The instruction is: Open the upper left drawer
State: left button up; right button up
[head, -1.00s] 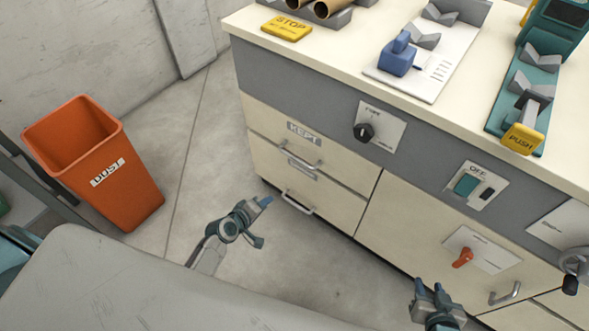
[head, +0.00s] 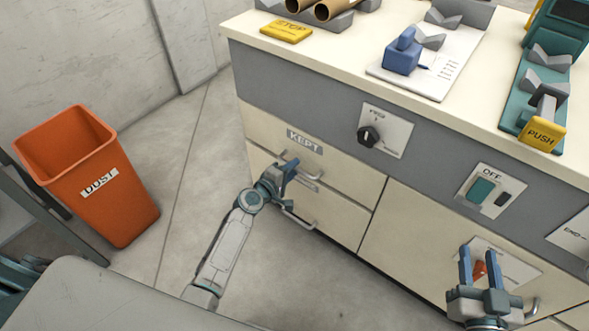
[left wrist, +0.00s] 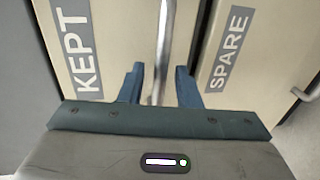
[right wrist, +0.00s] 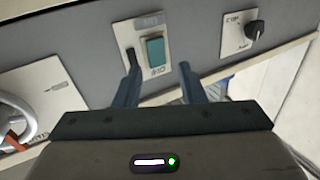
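The upper left drawer (head: 262,128) is a cream front with a KEPT label in the cabinet's left column, and it looks closed. Its metal bar handle shows in the left wrist view (left wrist: 163,45), running between the two blue fingers of my left gripper (left wrist: 160,85). The fingers are apart, with a gap on both sides of the bar.
The lower SPARE drawer (head: 345,222) with its own handle (head: 298,219) is just below. A black knob (head: 368,137) and a switch panel (head: 487,191) sit on the grey band. An orange DUST bin (head: 95,205) stands left; floor between is clear.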

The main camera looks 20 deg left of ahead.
pick_arm(q)
jog(key=shift+w+d+f, duration=0.15)
jog(key=shift+w+d, duration=0.1)
jog(key=shift+w, duration=0.4)
pick_arm(e)
jog(key=shift+w+r+t, duration=0.15)
jog(key=shift+r+t, duration=0.25)
jog(key=shift+r, duration=0.35)
pick_arm(q)
grip_shut()
jog(key=shift+s, duration=0.1)
